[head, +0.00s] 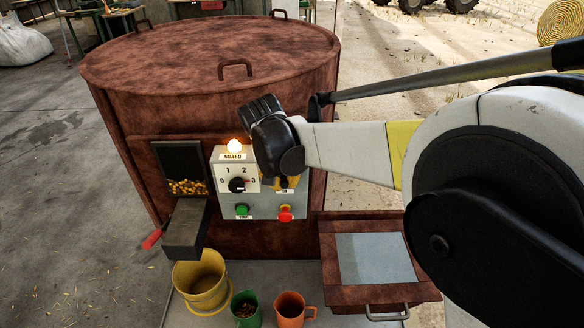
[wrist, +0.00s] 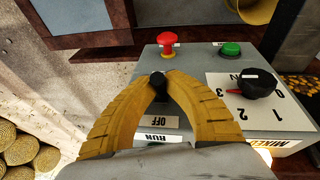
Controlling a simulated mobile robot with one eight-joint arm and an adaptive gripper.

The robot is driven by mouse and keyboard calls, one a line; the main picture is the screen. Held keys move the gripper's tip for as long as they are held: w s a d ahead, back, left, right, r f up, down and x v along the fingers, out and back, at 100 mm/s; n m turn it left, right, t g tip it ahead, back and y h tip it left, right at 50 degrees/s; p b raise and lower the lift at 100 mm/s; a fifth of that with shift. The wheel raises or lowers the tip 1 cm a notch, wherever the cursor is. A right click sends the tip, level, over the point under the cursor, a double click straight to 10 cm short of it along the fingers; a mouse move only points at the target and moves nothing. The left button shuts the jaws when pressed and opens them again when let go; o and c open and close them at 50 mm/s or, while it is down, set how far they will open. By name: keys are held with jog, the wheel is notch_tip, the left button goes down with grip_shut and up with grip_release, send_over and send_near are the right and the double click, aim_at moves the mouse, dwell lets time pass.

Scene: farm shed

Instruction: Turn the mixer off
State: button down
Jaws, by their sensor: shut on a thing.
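The mixer is a big rusty-brown drum (head: 205,50) with a grey control box (head: 262,207) on its front. My gripper (head: 288,185) is at the right side of the box. In the wrist view its yellow fingers (wrist: 159,88) are shut on a black switch lever (wrist: 158,80), above labels reading OFF and RUN. Its exact position is hard to tell. A black dial (head: 237,184) with numbers 0 to 3 has its pointer toward the 3 side. A green START button (head: 242,210) and a red button (head: 285,212) sit below. The lamp (head: 234,146) labelled MIXED is lit.
A hatch (head: 186,186) with yellow grain and a chute (head: 185,232) are left of the box. A yellow bucket (head: 200,280), a green cup (head: 245,310) and an orange mug (head: 290,308) stand below. A rusty box with a grey panel (head: 375,258) is at lower right.

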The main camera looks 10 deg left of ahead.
dwell(0.5)
jog(key=c, duration=1.4)
grip_release()
jog(key=shift+c, duration=0.2)
jog(key=shift+r, duration=0.1)
jog(key=v, duration=1.1)
jog(key=shift+r, duration=0.45)
jog(key=shift+w, duration=0.1)
